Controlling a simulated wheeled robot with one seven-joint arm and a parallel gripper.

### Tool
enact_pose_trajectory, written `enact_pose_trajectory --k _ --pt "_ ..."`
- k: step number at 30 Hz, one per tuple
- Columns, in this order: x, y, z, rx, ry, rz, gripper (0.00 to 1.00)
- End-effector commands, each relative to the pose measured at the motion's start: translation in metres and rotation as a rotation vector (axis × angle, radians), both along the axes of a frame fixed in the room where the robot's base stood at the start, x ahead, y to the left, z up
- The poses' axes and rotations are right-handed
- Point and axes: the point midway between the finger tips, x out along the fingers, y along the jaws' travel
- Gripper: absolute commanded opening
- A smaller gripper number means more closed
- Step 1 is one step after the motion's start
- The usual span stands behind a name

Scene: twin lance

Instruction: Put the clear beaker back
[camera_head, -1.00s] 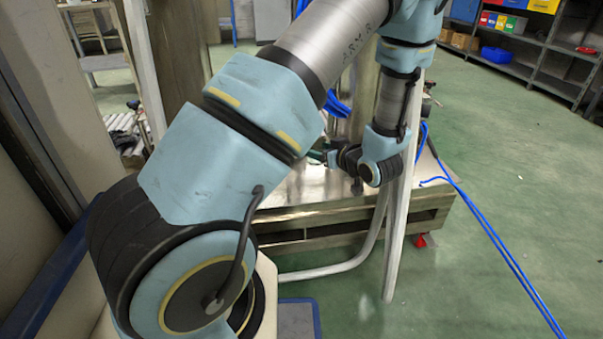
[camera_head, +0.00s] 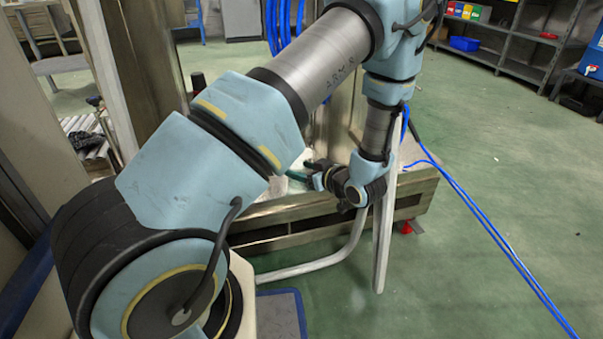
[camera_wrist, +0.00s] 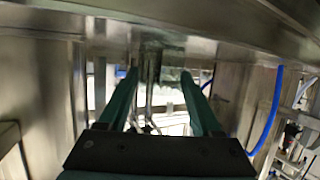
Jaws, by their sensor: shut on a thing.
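My gripper (camera_head: 298,175) is low over the metal-topped table in the head view, its green fingers pointing left and partly hidden by my own arm. In the wrist view, the two green fingers (camera_wrist: 160,74) reach forward and are shut on a clear, glassy thing (camera_wrist: 163,92) between them. It appears to be the clear beaker, but its outline blends into the bright background. Its tilt and whether it touches the table cannot be told. The beaker cannot be made out clearly in the head view.
The metal-topped table (camera_head: 410,186) has a pale bent tube and post (camera_head: 384,240) at its near side. Blue cables (camera_head: 485,225) run down to the green floor at right. Shelves (camera_head: 505,50) stand at the back right. The floor at right is mostly clear.

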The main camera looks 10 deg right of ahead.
Motion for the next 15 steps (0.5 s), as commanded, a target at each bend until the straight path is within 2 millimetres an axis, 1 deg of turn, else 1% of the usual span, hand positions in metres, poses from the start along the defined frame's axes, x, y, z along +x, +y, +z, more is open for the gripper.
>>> enact_pose_trajectory --k 5,10,11,15 --pt "0.0004 -0.0001 0.0016 0.0 -0.001 0.0 0.04" --pt "0.0003 0.0 -0.0028 0.0 -0.001 0.0 0.04" --pt "0.0004 -0.0001 -0.0018 0.0 -0.001 0.0 0.69" --pt "0.0004 -0.0001 -0.0016 0.0 -0.001 0.0 0.85"
